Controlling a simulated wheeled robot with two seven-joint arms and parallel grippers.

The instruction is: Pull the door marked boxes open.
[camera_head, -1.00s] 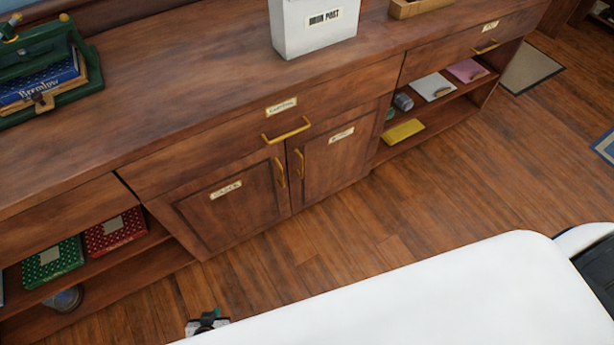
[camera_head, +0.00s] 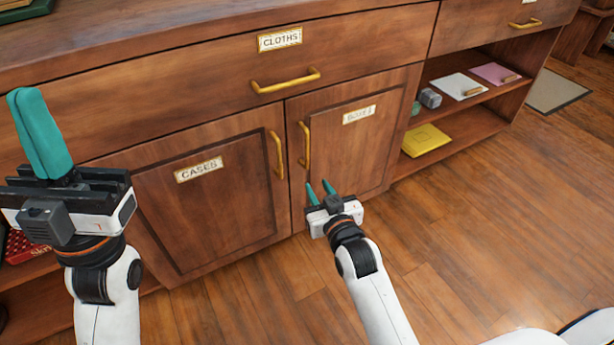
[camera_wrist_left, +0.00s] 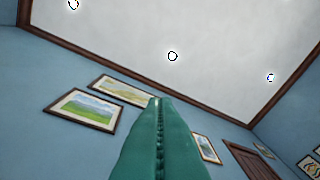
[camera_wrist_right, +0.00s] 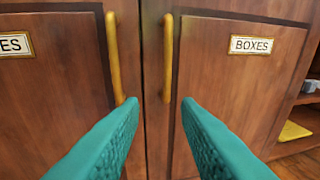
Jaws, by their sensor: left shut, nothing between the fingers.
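The door marked boxes (camera_head: 345,155) is the right one of two cupboard doors and is shut. Its label (camera_wrist_right: 251,45) reads BOXES in the right wrist view. Its upright yellow handle (camera_head: 305,146) is near its left edge. My right gripper (camera_head: 320,188) is open and empty, just below and in front of that handle. In the right wrist view the handle (camera_wrist_right: 168,60) stands ahead, between the lines of the two teal fingers and apart from them. My left gripper (camera_head: 38,130) is raised at the left, its fingers shut together and pointing up, with nothing between them.
The door marked cases (camera_head: 205,195), with its own yellow handle (camera_head: 276,155), is shut to the left. Above is the shut cloths drawer (camera_head: 270,70) with a horizontal handle. Open shelves (camera_head: 465,125) stand to the right. The wooden floor (camera_head: 450,240) in front is clear.

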